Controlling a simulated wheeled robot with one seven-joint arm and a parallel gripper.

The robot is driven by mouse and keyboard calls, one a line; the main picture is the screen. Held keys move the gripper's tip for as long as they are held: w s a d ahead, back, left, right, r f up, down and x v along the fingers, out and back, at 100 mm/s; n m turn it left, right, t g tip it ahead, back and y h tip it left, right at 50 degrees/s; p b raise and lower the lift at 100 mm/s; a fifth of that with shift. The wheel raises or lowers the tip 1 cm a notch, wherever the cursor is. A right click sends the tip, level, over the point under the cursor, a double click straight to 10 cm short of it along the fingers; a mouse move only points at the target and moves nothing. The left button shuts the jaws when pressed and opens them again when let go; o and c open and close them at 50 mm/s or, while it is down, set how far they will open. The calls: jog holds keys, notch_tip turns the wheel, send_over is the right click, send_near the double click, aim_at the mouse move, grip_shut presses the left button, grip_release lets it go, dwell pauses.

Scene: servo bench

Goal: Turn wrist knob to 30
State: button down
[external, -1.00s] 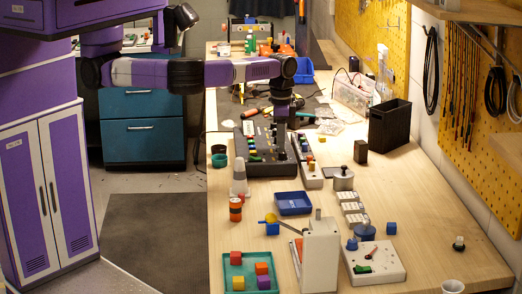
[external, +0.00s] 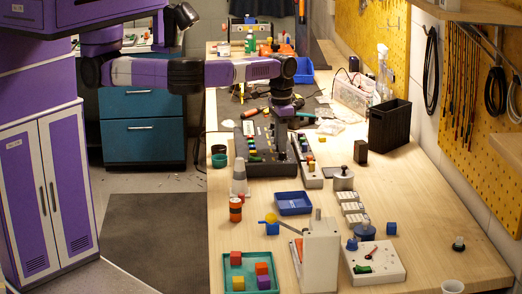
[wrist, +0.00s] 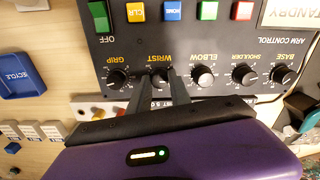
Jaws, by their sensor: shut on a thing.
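The wrist knob (wrist: 159,77) is a small black round knob on the dark arm control panel (wrist: 205,50), in the row of knobs under upside-down labels. My gripper (wrist: 160,80) has its two dark fingers on either side of this knob and is shut on it. The fingers hide part of the dial, so I cannot read the setting. In the external view my gripper (external: 284,124) is over the panel (external: 252,168), and the knob cannot be made out there.
The grip knob (wrist: 118,78) and elbow knob (wrist: 203,77) sit close on either side. Coloured buttons, including the blue HOME button (wrist: 172,11), line the panel. A black bin (external: 389,125) stands to the right, and a blue tray (external: 293,203) lies nearer the camera.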

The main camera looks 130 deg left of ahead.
jog(key=c, duration=1.2)
grip_release()
jog(key=shift+r, duration=3.95)
